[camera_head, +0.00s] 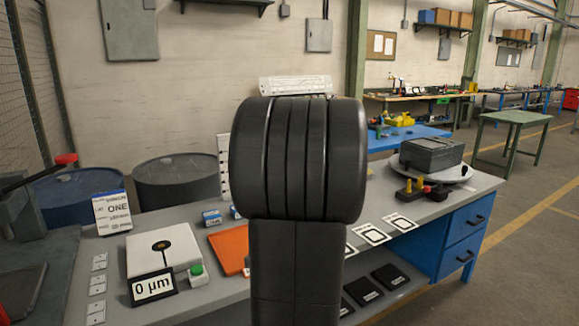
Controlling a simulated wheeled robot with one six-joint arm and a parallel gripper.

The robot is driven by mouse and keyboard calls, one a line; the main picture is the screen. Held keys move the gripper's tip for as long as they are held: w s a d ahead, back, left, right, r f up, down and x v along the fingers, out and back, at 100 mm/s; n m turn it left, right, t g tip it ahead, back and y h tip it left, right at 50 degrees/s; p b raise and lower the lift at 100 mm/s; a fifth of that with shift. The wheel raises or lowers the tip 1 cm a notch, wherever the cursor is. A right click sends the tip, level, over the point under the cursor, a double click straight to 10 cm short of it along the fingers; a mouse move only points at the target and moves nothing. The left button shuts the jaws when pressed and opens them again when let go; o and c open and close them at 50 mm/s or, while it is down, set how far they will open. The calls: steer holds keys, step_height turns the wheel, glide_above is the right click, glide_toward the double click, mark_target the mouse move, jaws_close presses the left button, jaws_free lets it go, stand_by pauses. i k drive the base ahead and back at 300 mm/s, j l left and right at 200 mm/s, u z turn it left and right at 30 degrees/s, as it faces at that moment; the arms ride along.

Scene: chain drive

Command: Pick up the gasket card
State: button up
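One card (400,221) is at the far end and another card (374,235) is in the middle. A third card (350,249) is partly hidden behind my arm. They may be gasket cards; their print is too small to read. My black arm fills the middle of the view and hides part of the bench. My gripper does not show.
A dark box (431,154) sits on a round plate at right, near yellow and red parts (420,190).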

mark_target(400, 223)
steer(key=i+l+u, duration=0.1)
steer(key=l, duration=0.8)
steer(key=i+l, duration=0.1)
steer(key=l, duration=0.45)
steer(key=i+l+u, duration=0.1)
steer(key=l, duration=0.5)
steer(key=i+l, duration=0.15)
steer(key=l, duration=0.45)
steer(key=i+l, duration=0.1)
steer(key=l, duration=0.3)
steer(key=i+l+u, duration=0.1)
steer(key=l, duration=0.7)
steer(key=i+u, duration=0.1)
steer(key=i, duration=0.2)
steer(key=k+z, duration=0.1)
steer(key=k, duration=0.2)
steer(key=j, duration=0.05)
